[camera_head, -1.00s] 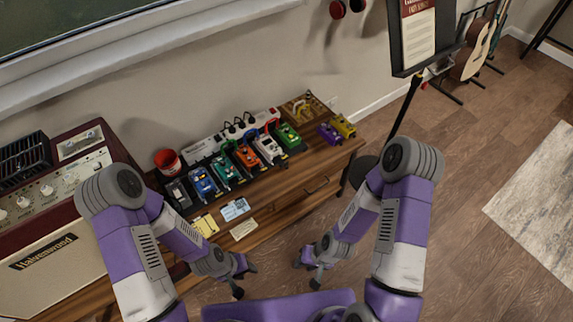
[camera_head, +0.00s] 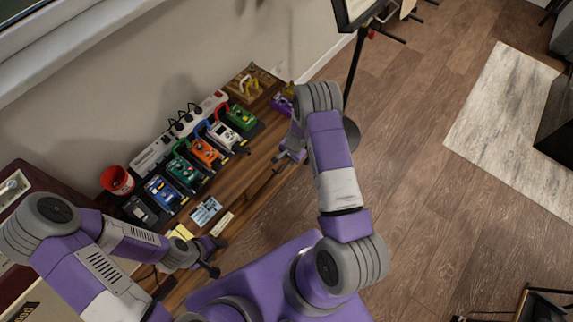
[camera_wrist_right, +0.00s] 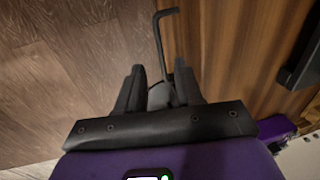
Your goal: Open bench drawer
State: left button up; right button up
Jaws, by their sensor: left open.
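The wooden bench (camera_head: 238,172) runs along the wall, and its drawer front faces the floor side. The drawer looks shut. My left gripper (camera_head: 214,256) is open and empty in front of the bench's left part.
Several coloured pedals (camera_head: 205,153), a power strip (camera_head: 152,154) and a red cup (camera_head: 117,180) stand on the bench top. A music stand (camera_head: 357,60) rises beyond its right end.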

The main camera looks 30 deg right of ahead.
aim_at(286, 166)
jog(key=f, duration=0.2)
jog(key=f+b, duration=0.1)
jog(key=f, duration=0.1)
jog(key=w+f+b, duration=0.1)
jog(key=f, duration=0.2)
jog(key=shift+w+a, duration=0.1)
jog(key=shift+a, duration=0.15)
jog(key=shift+r, duration=0.1)
jog(key=shift+c, duration=0.5)
grip_shut()
dwell(0.5)
